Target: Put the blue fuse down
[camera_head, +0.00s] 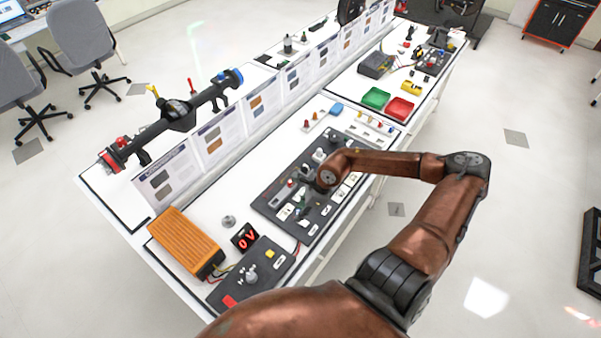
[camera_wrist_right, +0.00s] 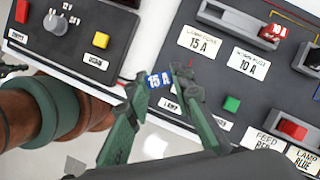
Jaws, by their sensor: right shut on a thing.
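The blue fuse (camera_wrist_right: 159,80), marked 15 A, is between the fingertips of my right gripper (camera_wrist_right: 157,84) in the right wrist view. The gripper is shut on it, over the front edge of the dark panel (camera_wrist_right: 212,88). In the head view my right gripper (camera_head: 306,182) is over this panel (camera_head: 268,203), and the fuse cannot be made out there. A label reading 15 A (camera_wrist_right: 203,42) lies below a grey fuse holder (camera_wrist_right: 232,18). A red 10 A fuse (camera_wrist_right: 272,32) shows at the right. My left gripper is not in view.
A second panel with a knob (camera_wrist_right: 56,24) and a yellow button (camera_wrist_right: 101,40) lies to the left. An orange box (camera_head: 185,243) and a 0 V display (camera_head: 245,237) stand near it. Green (camera_head: 376,98) and red (camera_head: 399,108) trays lie farther along the bench.

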